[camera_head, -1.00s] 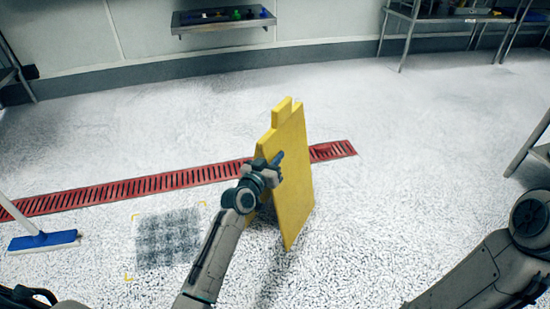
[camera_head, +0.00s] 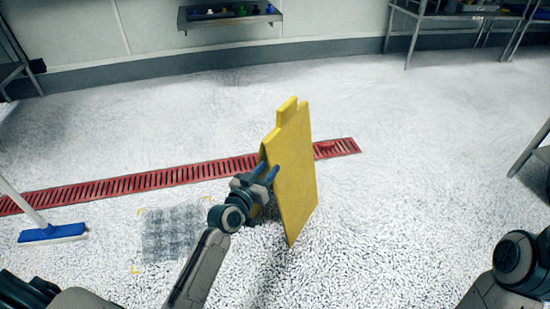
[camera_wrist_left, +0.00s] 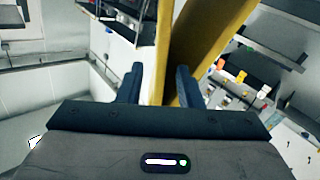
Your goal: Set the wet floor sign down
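The yellow wet floor sign (camera_head: 294,175) is upright, its lower edge at the white-covered floor in the middle of the head view. Two yellow panels of it (camera_wrist_left: 210,40) show in the left wrist view. My left gripper (camera_head: 264,173) is at the sign's left side. Its two blue fingers are apart, and the sign lies just beyond and partly between them in the wrist view (camera_wrist_left: 158,78). I cannot tell whether a finger touches it. My right gripper is out of view; only part of the right arm shows at lower right.
A dark square patch with yellow corner marks (camera_head: 172,233) lies left of the sign. A red floor grate (camera_head: 130,183) runs behind it. A wall shelf (camera_head: 230,18) and metal table (camera_head: 450,14) stand behind. Floor right of the sign is clear.

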